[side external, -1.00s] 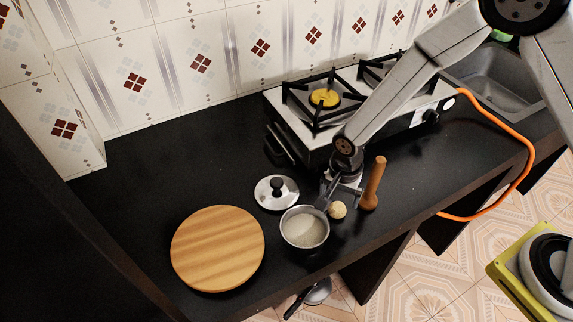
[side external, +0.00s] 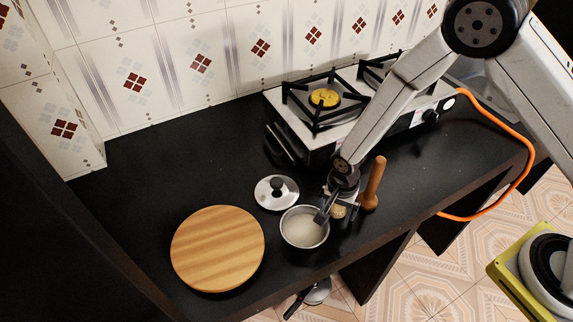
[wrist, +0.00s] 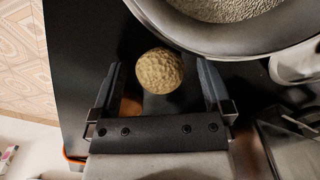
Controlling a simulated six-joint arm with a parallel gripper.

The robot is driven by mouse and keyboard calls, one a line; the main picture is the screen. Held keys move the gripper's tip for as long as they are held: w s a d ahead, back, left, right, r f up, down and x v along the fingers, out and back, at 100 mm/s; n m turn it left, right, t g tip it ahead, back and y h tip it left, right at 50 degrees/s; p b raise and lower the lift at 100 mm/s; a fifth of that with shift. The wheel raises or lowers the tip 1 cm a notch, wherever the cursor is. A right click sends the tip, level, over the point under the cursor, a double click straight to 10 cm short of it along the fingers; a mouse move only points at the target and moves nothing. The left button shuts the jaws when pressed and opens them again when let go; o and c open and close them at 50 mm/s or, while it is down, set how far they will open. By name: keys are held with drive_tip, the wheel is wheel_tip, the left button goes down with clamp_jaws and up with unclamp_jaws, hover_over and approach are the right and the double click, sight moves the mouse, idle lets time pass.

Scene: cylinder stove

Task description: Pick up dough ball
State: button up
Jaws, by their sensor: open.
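The dough ball (wrist: 160,71) is a small tan, rough-surfaced ball on the black counter. In the wrist view it lies between the fingertips of my open gripper (wrist: 159,78), with dark gaps on both sides. In the side view the dough ball (side external: 338,212) shows partly behind my gripper (side external: 331,212), just right of the pot. I cannot tell the fingertips' exact height over the counter.
A metal pot (side external: 304,228) with pale contents stands close by on the left. The counter's front edge is near.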

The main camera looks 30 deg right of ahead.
drive_tip(key=c, duration=1.2)
drive_tip(key=shift+r, duration=0.2)
drive_tip(key=shift+r, duration=0.85)
drive_tip(key=shift+s+d+r, duration=0.65)
drive_tip(key=shift+s+r, duration=1.15)
drive_tip(key=shift+s, duration=0.45)
drive_tip(key=shift+s+d+r, duration=0.7)
drive_tip(key=shift+s+r, duration=1.15)
drive_tip(key=shift+s, duration=0.35)
drive_tip(key=shift+s+d+r, duration=0.65)
drive_tip(key=shift+s+r, duration=1.15)
drive_tip(key=shift+s, duration=0.45)
